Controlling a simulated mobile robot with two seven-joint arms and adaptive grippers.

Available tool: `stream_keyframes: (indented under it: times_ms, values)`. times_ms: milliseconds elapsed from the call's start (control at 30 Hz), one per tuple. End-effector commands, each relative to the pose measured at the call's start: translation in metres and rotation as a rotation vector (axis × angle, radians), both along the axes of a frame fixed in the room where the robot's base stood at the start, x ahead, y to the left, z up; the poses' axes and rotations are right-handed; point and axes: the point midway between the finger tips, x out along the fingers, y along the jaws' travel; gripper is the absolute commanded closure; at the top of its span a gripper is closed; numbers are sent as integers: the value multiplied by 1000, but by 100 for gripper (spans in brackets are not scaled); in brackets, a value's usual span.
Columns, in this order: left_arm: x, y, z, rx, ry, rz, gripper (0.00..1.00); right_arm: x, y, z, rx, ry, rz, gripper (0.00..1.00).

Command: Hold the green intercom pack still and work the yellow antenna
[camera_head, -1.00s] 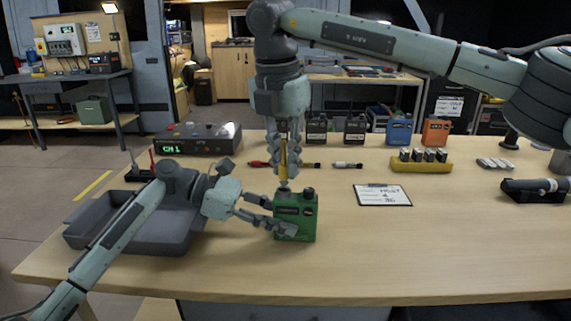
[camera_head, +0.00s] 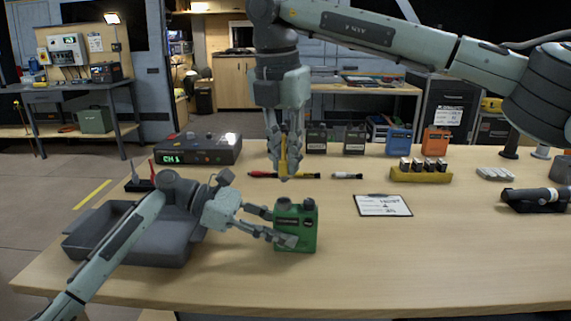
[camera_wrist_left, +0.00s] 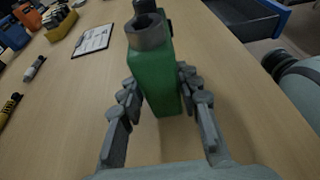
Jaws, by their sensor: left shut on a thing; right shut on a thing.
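The green intercom pack (camera_head: 301,240) stands upright on the near middle of the table. My left gripper (camera_head: 279,226) is shut on it from the left, with fingers on both sides. The left wrist view shows the pack (camera_wrist_left: 158,82) between the fingers (camera_wrist_left: 158,100), with a dark grey round socket (camera_wrist_left: 147,30) on top. My right gripper (camera_head: 284,148) points down above the pack, shut on the yellow antenna (camera_head: 283,163). The antenna is upright, its lower end a little above the pack's top, with a visible gap. Its upper part is hidden by the fingers.
A grey tray (camera_head: 125,254) lies left of the pack. Blue (camera_head: 399,142) and orange (camera_head: 435,142) packs stand behind.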

Motion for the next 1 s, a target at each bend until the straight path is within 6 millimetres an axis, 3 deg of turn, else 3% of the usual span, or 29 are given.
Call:
stream_keyframes:
  times_ms: [267,300,467,767,1000]
  values:
    - [0,0,0,-1,0,0,99,0,0,3,0,0,0,100]
    - [0,0,0,-1,0,0,62,0,0,3,1,0,0,100]
    - [0,0,0,0,0,0,43,0,0,3,1,0,0,100]
    - [0,1,0,0,0,0,43,0,0,3,1,-1,-1,100]
    - [2,30,11,2,-1,3,43,0,0,3,1,-1,-1,100]
